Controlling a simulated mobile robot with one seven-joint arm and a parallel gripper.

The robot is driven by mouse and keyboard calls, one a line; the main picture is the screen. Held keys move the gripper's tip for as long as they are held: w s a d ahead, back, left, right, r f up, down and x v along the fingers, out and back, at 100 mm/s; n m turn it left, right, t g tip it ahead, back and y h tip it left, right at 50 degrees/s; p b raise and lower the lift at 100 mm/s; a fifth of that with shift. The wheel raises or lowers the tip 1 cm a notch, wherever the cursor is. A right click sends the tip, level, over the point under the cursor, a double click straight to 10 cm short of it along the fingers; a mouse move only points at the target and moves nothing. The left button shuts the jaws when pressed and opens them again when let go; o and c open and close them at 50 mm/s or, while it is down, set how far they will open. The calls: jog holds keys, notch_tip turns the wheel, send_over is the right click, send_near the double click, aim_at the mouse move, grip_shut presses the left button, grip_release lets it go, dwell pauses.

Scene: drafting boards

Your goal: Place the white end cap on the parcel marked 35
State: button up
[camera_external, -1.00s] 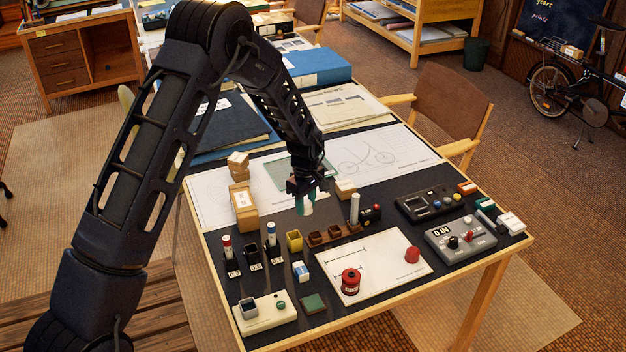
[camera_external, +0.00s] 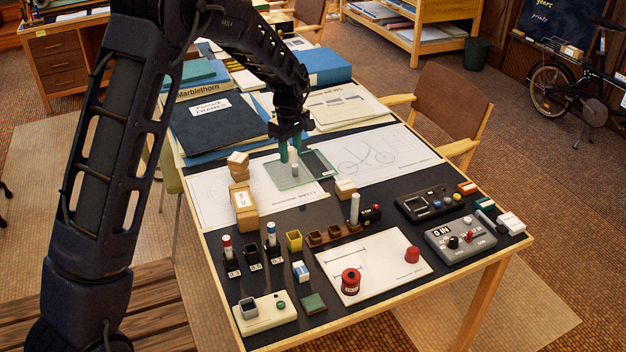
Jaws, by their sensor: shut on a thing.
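My gripper (camera_external: 291,150) points down over the green glass plate (camera_external: 283,178) on the desk. Its teal fingertips are shut on the small white end cap (camera_external: 291,157), which the fingers mostly hide. A short grey-white cylinder (camera_external: 295,170) shows just below the fingertips; I cannot tell whether it stands on the plate or is touched by the gripper. Parcel-like brown boxes stand on the desk: a stack (camera_external: 238,167) at the left, a larger labelled box (camera_external: 244,207) in front of it, and a small one (camera_external: 345,188) to the right. Their markings are too small to read as 35.
A bicycle drawing (camera_external: 385,150) lies right of the plate. Dark folders (camera_external: 215,130) lie behind it at the left. A parcel (camera_external: 571,52) sits on the bicycle rack.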

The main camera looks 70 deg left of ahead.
notch_tip(320, 180, up, 5)
send_over(243, 199)
jog(key=shift+n, duration=0.4)
notch_tip(243, 199, down, 20)
jog(key=shift+f, duration=0.1)
jog(key=shift+d+f, duration=0.1)
jog(key=o, duration=1.1)
jog(key=shift+c, duration=0.2)
notch_tip(243, 199, up, 12)
